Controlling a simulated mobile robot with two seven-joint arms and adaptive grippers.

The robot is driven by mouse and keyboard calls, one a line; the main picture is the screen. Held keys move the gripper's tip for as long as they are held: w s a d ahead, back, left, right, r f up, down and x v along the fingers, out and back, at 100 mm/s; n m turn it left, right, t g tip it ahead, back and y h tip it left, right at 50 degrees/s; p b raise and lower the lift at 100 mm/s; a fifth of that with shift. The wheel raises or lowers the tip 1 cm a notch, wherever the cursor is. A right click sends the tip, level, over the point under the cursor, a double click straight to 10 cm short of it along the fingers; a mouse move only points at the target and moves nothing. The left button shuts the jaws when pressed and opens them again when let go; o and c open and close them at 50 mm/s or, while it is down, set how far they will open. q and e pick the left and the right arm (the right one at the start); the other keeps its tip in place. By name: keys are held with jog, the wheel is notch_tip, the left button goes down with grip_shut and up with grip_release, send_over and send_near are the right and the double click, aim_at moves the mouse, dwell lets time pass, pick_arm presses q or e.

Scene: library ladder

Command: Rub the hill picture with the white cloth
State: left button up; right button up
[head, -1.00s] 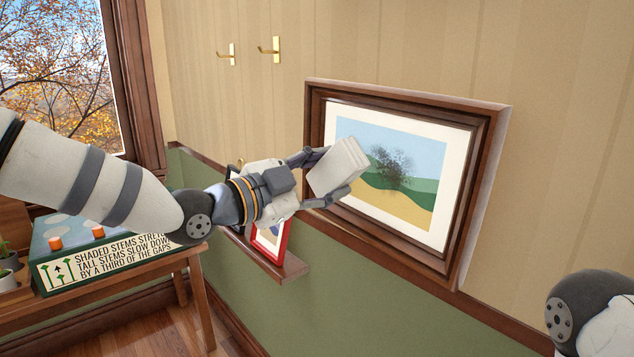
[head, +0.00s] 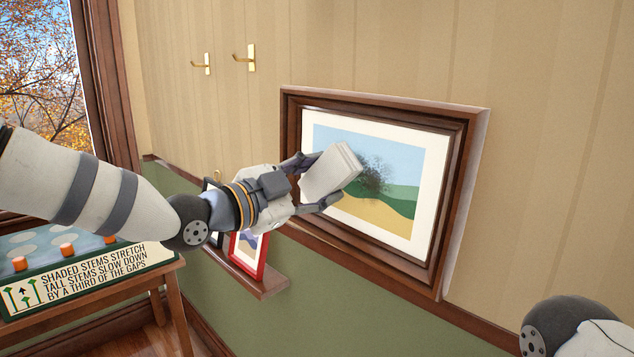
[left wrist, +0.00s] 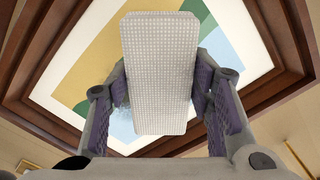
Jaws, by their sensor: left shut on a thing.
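The hill picture (head: 405,200) hangs on the wall in a dark wooden frame, with blue sky, green hills and yellow ground. A dark smudge (head: 375,175) lies on it, left of the middle. My left gripper (head: 318,182) is shut on the white cloth (head: 330,172), a folded, block-like pad. The cloth is in front of the picture's left part and overlaps the smudge's left edge in the head view. In the left wrist view the cloth (left wrist: 160,75) hides the picture's middle (left wrist: 222,40). I cannot tell whether it touches the picture.
A small ledge (head: 262,288) with a red-framed picture (head: 247,255) is below my left gripper. Two brass hooks (head: 245,58) are on the wall above. A wooden table with a lettered box (head: 100,278) stands at the left. Part of my right arm shows at the lower right.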

pick_arm(q)
jog(key=shift+x, duration=0.9)
